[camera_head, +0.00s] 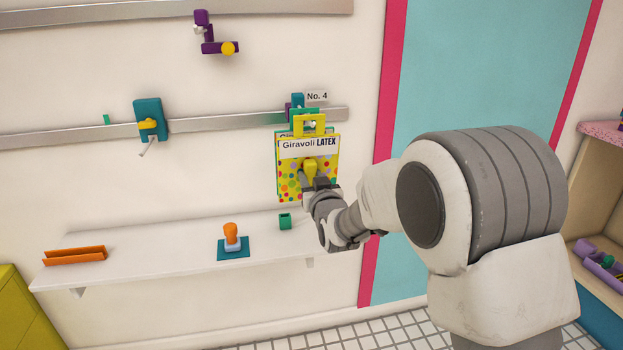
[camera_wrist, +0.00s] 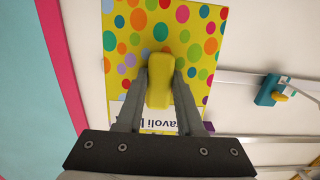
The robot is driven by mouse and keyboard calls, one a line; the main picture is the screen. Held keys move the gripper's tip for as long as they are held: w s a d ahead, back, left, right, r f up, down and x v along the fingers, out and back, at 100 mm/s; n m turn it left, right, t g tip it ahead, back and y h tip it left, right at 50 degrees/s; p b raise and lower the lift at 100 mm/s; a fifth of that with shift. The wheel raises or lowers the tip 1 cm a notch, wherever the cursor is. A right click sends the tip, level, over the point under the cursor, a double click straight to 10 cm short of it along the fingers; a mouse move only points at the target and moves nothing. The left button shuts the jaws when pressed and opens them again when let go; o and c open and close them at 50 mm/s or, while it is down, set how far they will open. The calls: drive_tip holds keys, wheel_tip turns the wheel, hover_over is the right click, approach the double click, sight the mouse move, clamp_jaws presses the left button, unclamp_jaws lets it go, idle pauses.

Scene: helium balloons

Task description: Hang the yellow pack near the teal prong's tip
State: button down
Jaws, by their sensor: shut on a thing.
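The yellow pack (camera_head: 322,150), with colored dots and a "Giravoli LATEX" label, hangs upright in front of the rail in the head view. My gripper (camera_head: 314,181) is shut on the yellow knob on its front. In the wrist view, my fingers (camera_wrist: 160,78) flank that knob, and the dotted face (camera_wrist: 200,35) lies behind. The pack's yellow top tab (camera_head: 309,118) overlaps the teal prong's mount (camera_head: 297,100) beside the "No. 4" tag. Something pale shows in the tab's opening; I cannot tell whether the prong passes through. A green-edged pack (camera_head: 278,175) is mostly hidden behind.
Another teal mount (camera_head: 151,117) with a yellow piece and a grey prong is on the rail (camera_head: 220,122) to the left. A purple bracket (camera_head: 204,35) is above. The white shelf (camera_head: 170,244) below holds an orange tray (camera_head: 75,256), an orange-handled stamp (camera_head: 232,237) and a green cube (camera_head: 285,221).

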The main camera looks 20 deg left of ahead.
drive_tip(key=shift+f+b, duration=0.25)
drive_tip(key=shift+b, duration=0.25)
drive_tip(key=shift+c, duration=2.3)
unclamp_jaws()
